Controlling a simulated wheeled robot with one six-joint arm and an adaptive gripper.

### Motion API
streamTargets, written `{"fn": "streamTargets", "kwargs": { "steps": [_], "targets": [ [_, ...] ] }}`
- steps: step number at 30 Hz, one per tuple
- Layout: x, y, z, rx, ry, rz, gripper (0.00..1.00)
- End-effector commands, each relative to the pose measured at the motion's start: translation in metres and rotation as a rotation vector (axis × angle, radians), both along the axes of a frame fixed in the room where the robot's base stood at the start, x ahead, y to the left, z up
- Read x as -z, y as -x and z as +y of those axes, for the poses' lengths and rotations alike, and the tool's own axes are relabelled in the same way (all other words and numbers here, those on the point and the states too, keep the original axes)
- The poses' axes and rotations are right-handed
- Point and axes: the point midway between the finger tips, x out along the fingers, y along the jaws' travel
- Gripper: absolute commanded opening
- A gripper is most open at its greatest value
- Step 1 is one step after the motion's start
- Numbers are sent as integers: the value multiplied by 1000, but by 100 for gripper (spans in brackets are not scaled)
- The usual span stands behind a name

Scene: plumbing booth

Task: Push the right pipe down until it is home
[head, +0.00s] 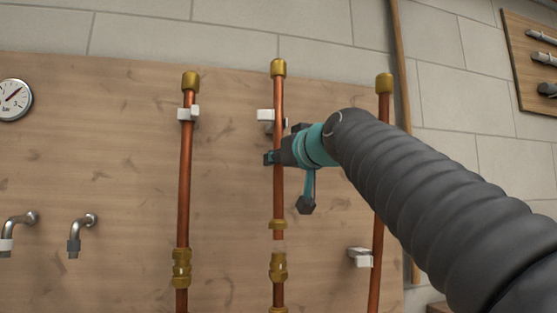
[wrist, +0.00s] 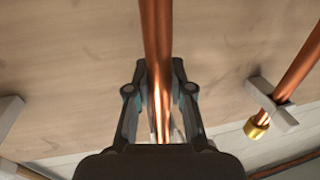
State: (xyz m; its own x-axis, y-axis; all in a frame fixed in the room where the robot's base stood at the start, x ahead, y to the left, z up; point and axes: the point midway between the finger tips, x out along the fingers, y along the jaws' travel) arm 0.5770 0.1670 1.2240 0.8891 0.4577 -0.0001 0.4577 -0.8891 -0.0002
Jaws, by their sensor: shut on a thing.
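Three upright copper pipes stand at the wooden board in the head view. My gripper (head: 272,157) is shut on the middle copper pipe (head: 278,190), about halfway up it. This pipe has a brass cap (head: 278,68) on top and a brass ring (head: 278,225) near its lower end. A short pale gap shows between that end and the brass fitting (head: 278,267) below, roughly in line. In the wrist view the fingers (wrist: 160,100) sit either side of the held pipe (wrist: 156,35). The third pipe (head: 380,180) at right is partly behind my arm.
The left pipe (head: 185,160) meets its brass fitting (head: 181,265) with no visible gap. White clips (head: 188,113) sit on the board by the pipes. Two bent taps (head: 80,230) and a gauge (head: 14,99) are at left. A tool panel (head: 535,60) hangs at upper right.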

Motion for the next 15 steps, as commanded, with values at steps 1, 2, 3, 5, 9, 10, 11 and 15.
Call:
{"fn": "streamTargets", "kwargs": {
  "steps": [1,2,3,5,9,10,11,15],
  "targets": [
    [1,0,0,0,0,0,0],
    [2,0,0,0,0,0,0],
    [4,0,0,0,0,0,0],
    [10,0,0,0,0,0,0],
    [28,0,0,-1,0,0,0],
    [33,0,0,-1,0,0,0],
    [37,0,0,-1,0,0,0],
    [53,0,0,-1,1,0,0]
  ]
}}
